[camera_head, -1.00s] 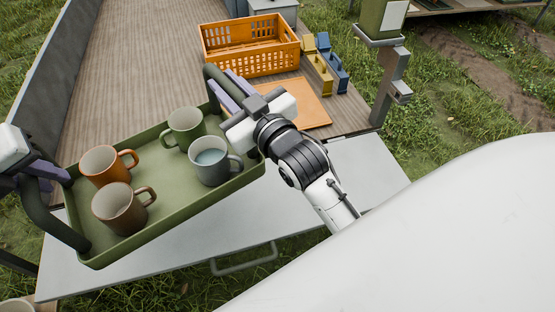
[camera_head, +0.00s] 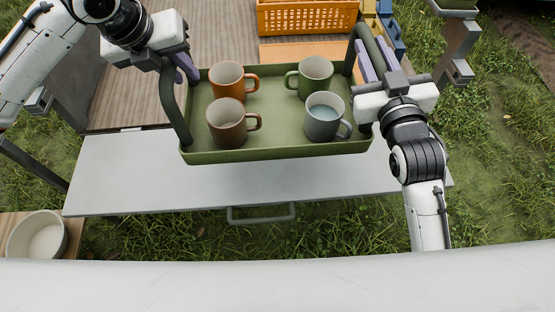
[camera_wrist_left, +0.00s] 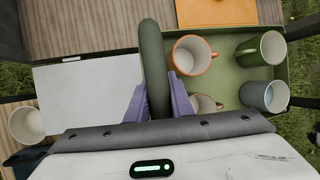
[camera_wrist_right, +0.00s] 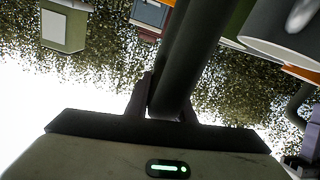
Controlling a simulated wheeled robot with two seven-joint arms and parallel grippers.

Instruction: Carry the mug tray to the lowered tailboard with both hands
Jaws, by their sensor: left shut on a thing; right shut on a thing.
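The green mug tray (camera_head: 275,151) is held up between my two grippers, over the far part of the pale grey lowered tailboard (camera_head: 190,195). Its height above the board is hard to tell. It carries an orange mug (camera_head: 227,84), a green mug (camera_head: 315,77), a brown mug (camera_head: 227,124) and a grey-blue mug (camera_head: 323,118) with liquid in it, all upright. My left gripper (camera_head: 182,69) is shut on the tray's left handle (camera_wrist_left: 155,70). My right gripper (camera_head: 370,66) is shut on the right handle (camera_wrist_right: 185,65).
The wooden truck bed (camera_head: 125,100) lies behind the tailboard, with an orange crate (camera_head: 305,17) and an orange board (camera_head: 290,50). Yellow and blue objects stand at the back right. A cream bowl-like pot (camera_head: 38,238) sits at lower left. The tailboard's near surface is bare.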

